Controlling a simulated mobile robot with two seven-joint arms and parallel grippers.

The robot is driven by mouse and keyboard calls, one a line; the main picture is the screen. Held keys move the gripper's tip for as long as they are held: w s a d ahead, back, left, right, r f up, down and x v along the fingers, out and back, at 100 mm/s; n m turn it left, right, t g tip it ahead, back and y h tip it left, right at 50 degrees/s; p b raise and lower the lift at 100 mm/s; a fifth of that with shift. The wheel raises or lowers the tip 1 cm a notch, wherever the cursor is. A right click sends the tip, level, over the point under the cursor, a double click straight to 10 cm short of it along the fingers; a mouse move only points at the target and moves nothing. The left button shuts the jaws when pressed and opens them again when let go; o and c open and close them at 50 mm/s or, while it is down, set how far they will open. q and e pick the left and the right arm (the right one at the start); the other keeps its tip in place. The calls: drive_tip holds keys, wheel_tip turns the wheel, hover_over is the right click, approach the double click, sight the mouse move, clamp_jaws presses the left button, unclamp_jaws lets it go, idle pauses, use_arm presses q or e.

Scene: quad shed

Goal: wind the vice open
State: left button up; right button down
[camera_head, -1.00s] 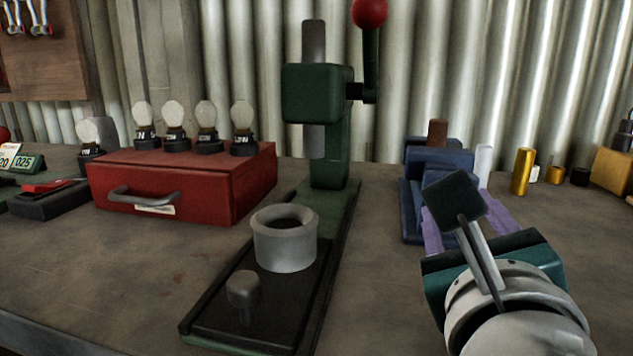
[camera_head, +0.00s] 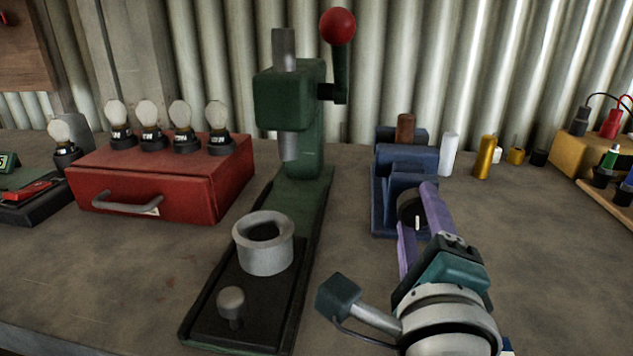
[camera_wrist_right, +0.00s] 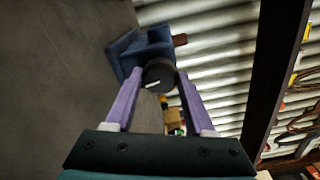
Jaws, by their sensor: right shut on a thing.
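The blue vice (camera_head: 387,205) stands on the bench right of centre. A brown cylinder (camera_head: 405,127) sticks up at its top; I cannot tell how tightly the jaws hold it. A dark round knob (camera_head: 407,205) with a white mark is on the vice's near side. My right gripper (camera_head: 413,212) has its purple fingers shut on this knob, one on each side. In the right wrist view, the knob (camera_wrist_right: 158,76) sits between the fingertips, with the vice (camera_wrist_right: 138,50) behind it. My left gripper is not in view.
A green press (camera_head: 300,150) with a red-balled lever stands left of the vice. A red box (camera_head: 150,185) carries several bulbs. White (camera_head: 449,155) and gold (camera_head: 484,158) cylinders stand right of the vice. The bench to the right of my arm is clear.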

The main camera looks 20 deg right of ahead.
drive_tip(key=shift+n, duration=0.3)
idle(0.4)
drive_tip(key=shift+c, duration=1.3)
unclamp_jaws()
drive_tip(key=shift+s+a, duration=0.1)
drive_tip(key=shift+s, duration=0.05)
drive_tip(key=v, duration=0.8)
drive_tip(key=shift+s+a+f, duration=0.1)
drive_tip(key=shift+s, duration=0.15)
drive_tip(key=shift+s+a+b, duration=0.3)
drive_tip(key=shift+s, duration=0.15)
